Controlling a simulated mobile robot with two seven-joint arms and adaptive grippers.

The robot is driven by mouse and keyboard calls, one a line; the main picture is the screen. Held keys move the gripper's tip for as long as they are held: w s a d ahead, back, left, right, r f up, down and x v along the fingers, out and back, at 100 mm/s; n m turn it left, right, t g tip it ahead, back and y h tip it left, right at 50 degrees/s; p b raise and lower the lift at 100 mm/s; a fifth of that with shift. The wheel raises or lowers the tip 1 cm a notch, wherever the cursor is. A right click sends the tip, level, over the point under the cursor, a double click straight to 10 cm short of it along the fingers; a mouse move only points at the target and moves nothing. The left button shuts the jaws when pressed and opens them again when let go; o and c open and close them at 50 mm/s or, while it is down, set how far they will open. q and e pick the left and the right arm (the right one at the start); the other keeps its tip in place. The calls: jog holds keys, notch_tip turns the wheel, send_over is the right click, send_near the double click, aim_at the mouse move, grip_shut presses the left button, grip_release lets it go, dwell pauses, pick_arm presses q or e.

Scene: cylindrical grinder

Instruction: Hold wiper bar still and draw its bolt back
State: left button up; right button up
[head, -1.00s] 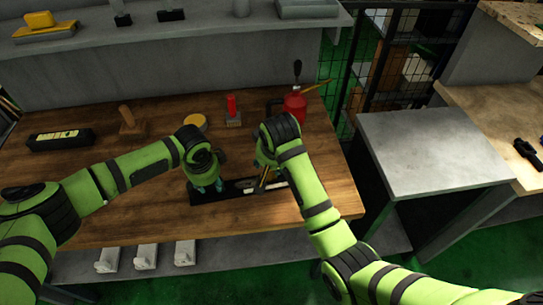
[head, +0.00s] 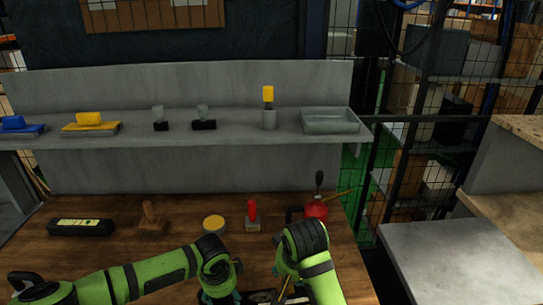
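The wiper bar (head: 262,296) is a dark bar on the wooden bench, cut off by the bottom edge of the head view. Only a short stretch of it shows between my grippers, and I cannot make out its bolt. My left gripper (head: 220,297) points down at the left part of the bar, with teal fingers partly in view. My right gripper (head: 285,292) is over the bar just to the right, mostly hidden behind its own wrist. The fingertips of both are cut off or hidden, so I cannot tell whether either grips anything.
Behind the grippers on the bench (head: 110,265) are a black case (head: 80,227), a wooden-handled block (head: 150,218), a yellow-topped tin (head: 214,224), a red-handled brush (head: 252,216) and a red oil can (head: 317,208). A grey shelf (head: 235,122) runs behind. A grey table (head: 460,265) stands right.

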pick_arm(q)
jog(key=shift+r, duration=0.1)
jog(key=shift+r, duration=0.25)
notch_tip(320, 180, up, 11)
jog(key=s, duration=0.2)
jog(key=shift+s, duration=0.15)
